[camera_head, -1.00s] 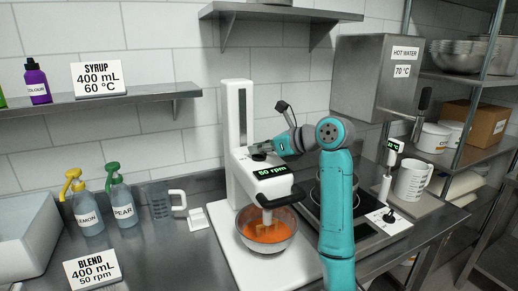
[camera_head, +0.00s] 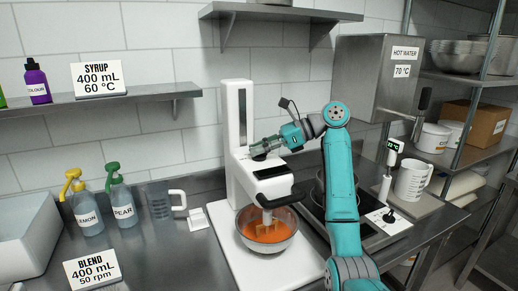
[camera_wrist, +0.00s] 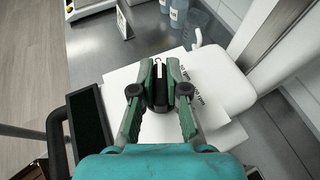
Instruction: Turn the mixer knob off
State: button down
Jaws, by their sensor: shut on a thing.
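The white mixer (camera_head: 236,115) stands on the counter, its beater down in a metal bowl (camera_head: 248,240) of orange mix. The display (camera_head: 271,172) on the front of its head is dark, with no reading. It also shows as a black panel in the wrist view (camera_wrist: 88,125). My gripper (camera_head: 257,150) reaches in from the right over the mixer head. In the wrist view my gripper (camera_wrist: 160,72) is shut on the black mixer knob (camera_wrist: 160,96), with a finger on either side. The fingers hide part of the knob, and printed marks show beside it.
A hot plate (camera_head: 375,234) with a pot stands right of the mixer, behind my arm. A measuring jug (camera_head: 160,202) and pump bottles (camera_head: 88,217) are to the left. A shelf (camera_head: 265,12) hangs above the mixer.

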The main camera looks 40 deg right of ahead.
dwell(0.4)
jog(key=c, duration=1.2)
grip_release()
jog(key=shift+d, duration=0.1)
jog(key=v, duration=1.1)
jog(key=shift+s+d+r, duration=0.2)
jog(key=shift+d+r, duration=0.05)
